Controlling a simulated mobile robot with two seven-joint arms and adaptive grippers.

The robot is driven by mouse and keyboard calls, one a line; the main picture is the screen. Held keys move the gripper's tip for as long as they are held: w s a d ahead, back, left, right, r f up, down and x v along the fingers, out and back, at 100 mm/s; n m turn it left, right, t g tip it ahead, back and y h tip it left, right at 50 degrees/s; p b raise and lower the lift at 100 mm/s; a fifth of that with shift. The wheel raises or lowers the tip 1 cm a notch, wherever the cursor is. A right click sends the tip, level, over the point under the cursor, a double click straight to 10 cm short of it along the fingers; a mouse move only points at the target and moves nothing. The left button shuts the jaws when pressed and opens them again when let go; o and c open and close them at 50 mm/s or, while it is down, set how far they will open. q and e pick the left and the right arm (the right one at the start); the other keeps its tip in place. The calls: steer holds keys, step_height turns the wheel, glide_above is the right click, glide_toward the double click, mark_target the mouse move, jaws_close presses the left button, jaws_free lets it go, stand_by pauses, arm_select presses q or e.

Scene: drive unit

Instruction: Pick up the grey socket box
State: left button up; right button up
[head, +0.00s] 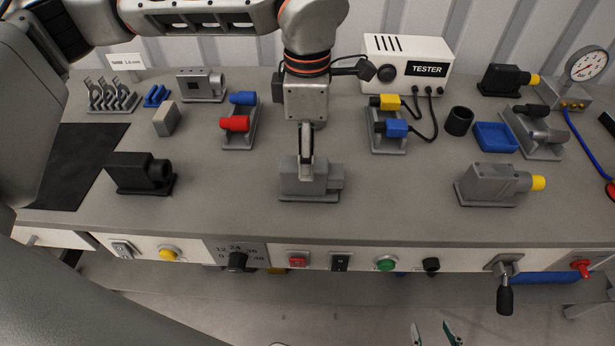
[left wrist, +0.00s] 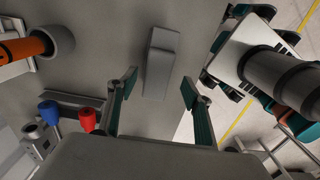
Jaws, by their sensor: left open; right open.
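The grey socket box (head: 325,184) lies on the front middle of the bench, a blocky body on a flat foot with a narrower step at its right end. My left gripper (head: 305,168) is pointed down at it from above, seen nearly edge-on, and hides part of its top. In the left wrist view the box (left wrist: 161,62) shows between two separated teal-padded fingers, with a gap to each; whether the fingertips reach down beside it I cannot tell. My right gripper (head: 435,335) shows only fingertips at the bottom edge, apart and empty, away from the bench.
A black socket box (head: 138,172) stands left, a grey box with a yellow plug (head: 490,185) right. Behind are red and blue plugs (head: 235,123), the white tester (head: 405,65) and a blue tray (head: 494,137). Switches line the bench front. Bench beside the grey box is clear.

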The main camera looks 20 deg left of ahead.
arm_select(q)
step_height(320, 180, down, 4)
steer(key=shift+w+a+f, duration=0.15)
steer(key=c, duration=1.3)
steer(key=shift+r, duration=0.2)
